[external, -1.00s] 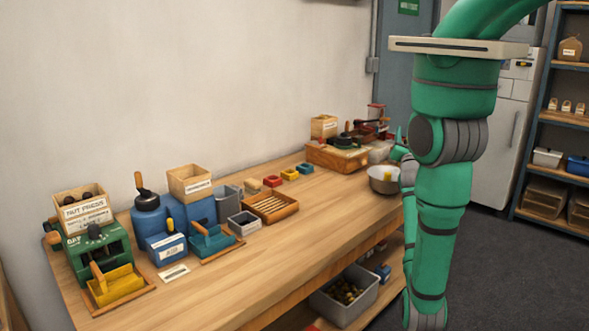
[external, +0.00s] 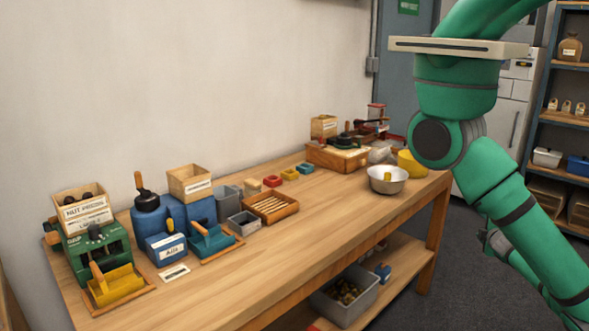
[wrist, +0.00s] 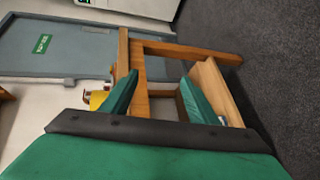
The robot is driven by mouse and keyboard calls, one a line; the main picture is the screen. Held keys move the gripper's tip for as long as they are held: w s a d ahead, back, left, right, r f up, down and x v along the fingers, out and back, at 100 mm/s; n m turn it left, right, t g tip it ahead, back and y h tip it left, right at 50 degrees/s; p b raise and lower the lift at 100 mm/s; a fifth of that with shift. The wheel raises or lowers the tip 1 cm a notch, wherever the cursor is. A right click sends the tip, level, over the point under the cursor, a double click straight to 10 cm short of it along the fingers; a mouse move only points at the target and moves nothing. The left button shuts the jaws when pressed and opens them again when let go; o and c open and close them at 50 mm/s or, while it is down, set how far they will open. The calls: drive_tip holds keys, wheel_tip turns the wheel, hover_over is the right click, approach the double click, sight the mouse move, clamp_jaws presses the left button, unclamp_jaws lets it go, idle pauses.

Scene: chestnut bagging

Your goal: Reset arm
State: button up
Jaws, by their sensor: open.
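My gripper (wrist: 158,97) shows in the wrist view as two green fingers spread well apart, with nothing between them. Beyond the fingers, the wooden frame of the workbench appears tilted. In the external view my green arm hangs at the right, its lower part slanting down to the right over the floor, clear of the workbench (external: 330,235). Only a small part around the gripper shows beside the lower arm; its fingers cannot be made out there.
A yellow container (external: 412,167) stands behind the bowl. A green nut press (external: 88,258), blue machines (external: 150,222) and a wooden tray (external: 288,213) line the bench. A grey bin (external: 332,313) sits on the lower shelf. Blue shelving (external: 535,125) stands at the right. Dark floor is open beside the bench.

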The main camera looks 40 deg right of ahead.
drive_tip(key=w+a+f+t+y, duration=0.2)
drive_tip(key=w+a+y, duration=0.3)
drive_tip(key=a, duration=0.8)
drive_tip(key=w+a+f+t+y, duration=0.2)
drive_tip(key=w+a, duration=0.5)
drive_tip(key=a, duration=0.6)
drive_tip(key=w+a+r+m+t+y, duration=0.1)
drive_tip(key=w+a+r+m+y, duration=0.1)
drive_tip(key=a, duration=0.6)
drive_tip(key=w+a+r+m+t+y, duration=0.1)
drive_tip(key=w+a+r+m, duration=0.1)
drive_tip(key=a+r, duration=0.3)
drive_tip(key=w+a+r+m+t+y, duration=0.1)
drive_tip(key=w+a+r+m+y, duration=0.1)
drive_tip(key=a, duration=1.1)
drive_tip(key=shift+r+t+y, duration=0.3)
drive_tip(key=shift+r+t, duration=0.1)
drive_tip(key=shift+r, duration=0.5)
drive_tip(key=shift+a, duration=0.1)
